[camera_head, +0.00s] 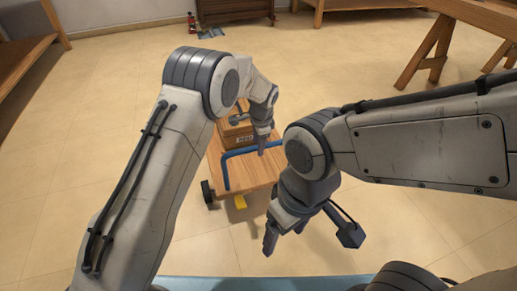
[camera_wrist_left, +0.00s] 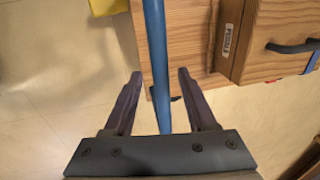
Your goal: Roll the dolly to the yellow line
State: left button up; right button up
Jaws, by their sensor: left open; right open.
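The dolly is a wooden platform (camera_head: 240,178) with a blue bar handle (camera_head: 225,172) and a black wheel (camera_head: 207,190). My left gripper (camera_head: 262,143) is at the handle. In the left wrist view, the blue handle bar (camera_wrist_left: 156,60) runs between the two open fingers (camera_wrist_left: 156,88), with gaps on both sides. My right gripper (camera_head: 270,240) is open and empty, in front of the dolly's near right corner. A small yellow patch (camera_head: 240,202) shows at the platform's near edge; I cannot tell whether it is part of a floor line.
A wooden box (camera_head: 240,139) sits on the dolly, partly hidden by my left arm. A dark wooden cabinet (camera_head: 235,9) is at the back. Tiled floor (camera_head: 340,65) between them is clear.

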pick_arm(q)
jog(key=shift+f, duration=0.2)
grip_shut()
dwell(1.4)
